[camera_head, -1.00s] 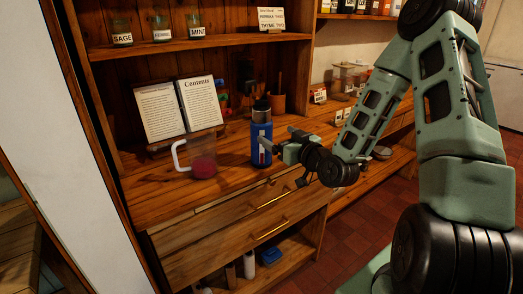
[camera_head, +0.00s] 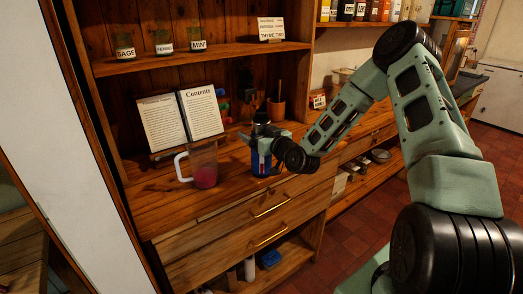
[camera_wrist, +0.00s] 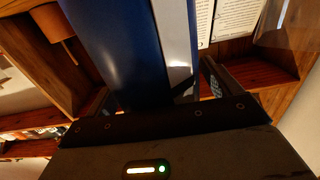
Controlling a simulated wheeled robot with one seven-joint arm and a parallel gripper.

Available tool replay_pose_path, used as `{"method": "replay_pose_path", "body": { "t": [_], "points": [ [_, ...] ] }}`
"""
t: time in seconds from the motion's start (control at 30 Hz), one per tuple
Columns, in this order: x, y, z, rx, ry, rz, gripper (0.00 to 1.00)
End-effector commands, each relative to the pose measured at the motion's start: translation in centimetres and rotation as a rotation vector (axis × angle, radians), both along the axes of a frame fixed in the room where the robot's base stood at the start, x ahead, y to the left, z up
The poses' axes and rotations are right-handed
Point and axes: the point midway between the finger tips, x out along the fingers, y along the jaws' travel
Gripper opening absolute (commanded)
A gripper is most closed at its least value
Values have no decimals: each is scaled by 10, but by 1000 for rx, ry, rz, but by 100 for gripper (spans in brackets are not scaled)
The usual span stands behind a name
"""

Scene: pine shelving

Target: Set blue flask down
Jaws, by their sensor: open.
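The blue flask (camera_head: 261,164) stands upright on the wooden counter (camera_head: 225,195), to the right of the glass jug, with its dark cap showing above my gripper. My gripper (camera_head: 266,146) is at the upper part of the flask, coming from the right, and partly hides it. In the wrist view the flask (camera_wrist: 115,45) fills the middle, close in front of the gripper (camera_wrist: 160,95). The jaws are open, with the flask between or just ahead of them. A finger shows to the right of the flask.
A glass jug (camera_head: 203,166) with red contents stands left of the flask. An open book (camera_head: 181,120) on a stand is behind it. A brown pot (camera_head: 276,110) stands behind the flask. Labelled jars (camera_head: 163,43) line the shelf above. Drawers (camera_head: 265,215) are below the counter.

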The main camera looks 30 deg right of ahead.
Motion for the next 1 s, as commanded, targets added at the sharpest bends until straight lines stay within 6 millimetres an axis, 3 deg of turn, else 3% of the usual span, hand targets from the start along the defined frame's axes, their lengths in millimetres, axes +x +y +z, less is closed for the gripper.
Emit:
{"method": "replay_pose_path", "body": {
  "t": [0.17, 0.4, 0.5, 1.0],
  "points": [
    [0, 0, 0, 0, 0, 0, 87],
    [0, 0, 0, 0, 0, 0, 20],
    [0, 0, 1, -1, -3, 0, 0],
    [0, 0, 12, -3, -6, 0, 0]
  ]
}}
